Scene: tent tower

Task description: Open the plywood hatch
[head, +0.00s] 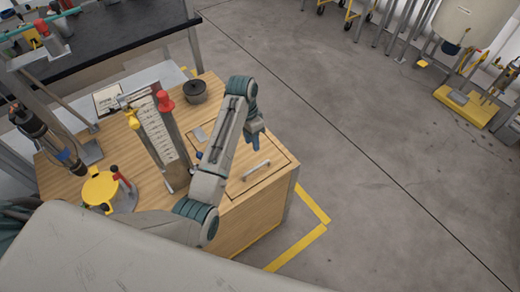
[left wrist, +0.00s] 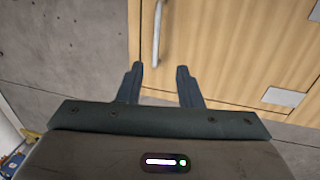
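The plywood hatch (head: 272,158) lies closed and flush in the top of a wooden cabinet (head: 245,222). A grey metal bar handle (head: 257,170) is fixed on it. In the left wrist view the hatch (left wrist: 215,45) fills the upper right, and the handle (left wrist: 156,38) points down toward the gap between my fingers. My left gripper (head: 256,145) points down near the handle's far side; it is open and empty in the left wrist view (left wrist: 160,70). The handle appears beyond the fingertips. My arm hides part of the hatch's left side. My right gripper is not in view.
On the cabinet top stand a white scale board (head: 157,135) with red and yellow knobs, a dark pot (head: 195,91), and a yellow round valve (head: 99,187). A dark bench (head: 120,35) is behind. The floor to the right is clear up to a yellow stand (head: 465,107).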

